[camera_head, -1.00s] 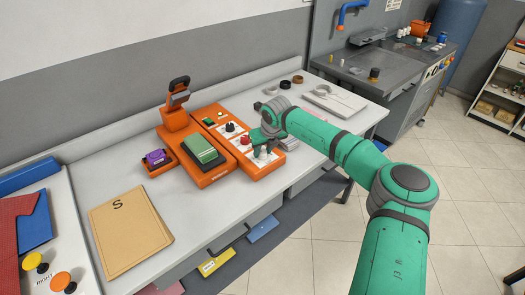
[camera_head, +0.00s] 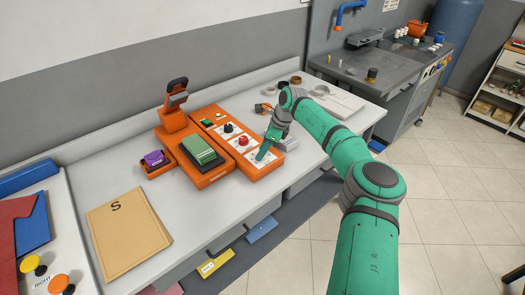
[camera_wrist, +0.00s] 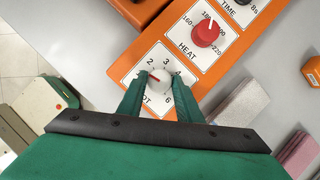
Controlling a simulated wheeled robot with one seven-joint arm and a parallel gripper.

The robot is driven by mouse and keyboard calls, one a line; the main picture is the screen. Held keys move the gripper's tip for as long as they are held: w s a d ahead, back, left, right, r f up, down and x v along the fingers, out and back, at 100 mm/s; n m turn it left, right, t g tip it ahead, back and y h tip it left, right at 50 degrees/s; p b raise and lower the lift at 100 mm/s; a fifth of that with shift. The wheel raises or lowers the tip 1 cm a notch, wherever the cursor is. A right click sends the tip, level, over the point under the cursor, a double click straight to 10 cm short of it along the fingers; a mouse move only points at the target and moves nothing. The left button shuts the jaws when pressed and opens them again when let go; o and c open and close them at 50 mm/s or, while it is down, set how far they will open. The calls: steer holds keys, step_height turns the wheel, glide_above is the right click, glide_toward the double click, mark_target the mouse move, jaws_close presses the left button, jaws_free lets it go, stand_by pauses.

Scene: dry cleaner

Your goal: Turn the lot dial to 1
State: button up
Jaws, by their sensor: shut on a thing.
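The lot dial (camera_wrist: 158,78) is a pale round knob with a red pointer mark, on a white plate at the end of the orange panel (camera_head: 262,171). In the wrist view the mark points to the upper left, just below the printed 2. My gripper (camera_wrist: 158,88) is shut on the dial, one green finger on each side. In the head view my gripper (camera_head: 261,156) comes down on that end of the panel and hides most of the dial.
The red heat dial (camera_wrist: 205,33) sits close beside the lot dial, with the black time dial (camera_head: 228,128) beyond it. A green pad (camera_head: 200,150) on an orange press lies to the left. A tan folder marked S (camera_head: 128,230) lies farther left on the table.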

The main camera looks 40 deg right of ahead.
steer(key=shift+n+g, duration=0.4)
steer(key=shift+n, duration=0.5)
steer(key=o, duration=1)
steer(key=shift+w, duration=0.1)
steer(key=shift+o, duration=0.2)
steer(key=shift+d, duration=0.2)
steer(key=v, duration=1)
steer(key=shift+d+r, duration=0.15)
steer(key=shift+r, duration=0.1)
